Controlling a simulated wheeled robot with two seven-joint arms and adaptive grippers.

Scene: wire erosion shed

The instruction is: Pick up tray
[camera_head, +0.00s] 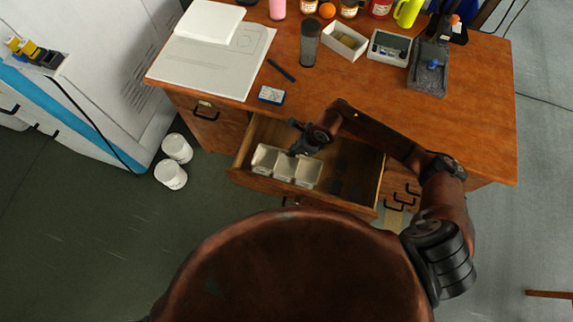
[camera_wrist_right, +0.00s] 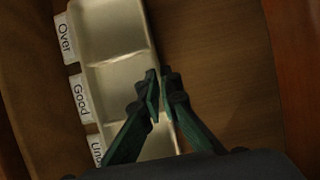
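The tray (camera_head: 285,182) is a pale, open-topped tray with three compartments, lying in the open desk drawer at its left side. In the right wrist view, the tray (camera_wrist_right: 108,28) has white labels on its left side reading "Over", "Good" and a partly hidden "Un...". My right gripper (camera_head: 294,151) reaches down into the drawer at the tray's back edge. In the wrist view its fingers (camera_wrist_right: 159,80) are close together, one on each side of the tray's wall, with the rim between them. The tray looks empty. My left gripper is not in view.
The open drawer (camera_head: 372,190) has bare floor to the right of the tray. On the desk (camera_head: 470,135) above are a dark mesh cup (camera_head: 310,45), a small white box (camera_head: 345,41), a scale (camera_head: 389,47) and a blue-white box (camera_head: 271,95). White tubs (camera_head: 171,174) stand on the floor.

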